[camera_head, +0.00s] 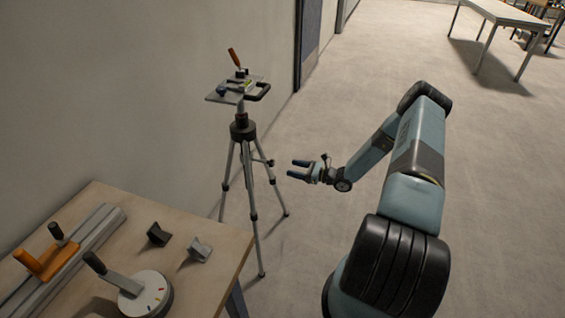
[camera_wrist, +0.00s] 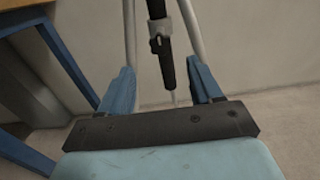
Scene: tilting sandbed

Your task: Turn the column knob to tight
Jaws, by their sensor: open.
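A grey and black tripod (camera_head: 242,130) stands on the floor by the wall, with a tilting plate (camera_head: 238,92) on top. A small dark knob (camera_head: 270,163) sticks out at the right of its column. In the wrist view a dark knob (camera_wrist: 156,44) sits on a grey collar of the black-ended column. My gripper (camera_head: 291,169) is to the right of the tripod, near knob height, pointing at it. Its blue fingers are open and empty. In the wrist view the column shows between and beyond the fingers, apart from them. I cannot read the knob's setting.
A wooden table (camera_head: 215,243) at the lower left bears an orange-handled rail device (camera_head: 60,255), a white dial with a crank (camera_head: 145,295) and two small wedges. The wall is behind the tripod.

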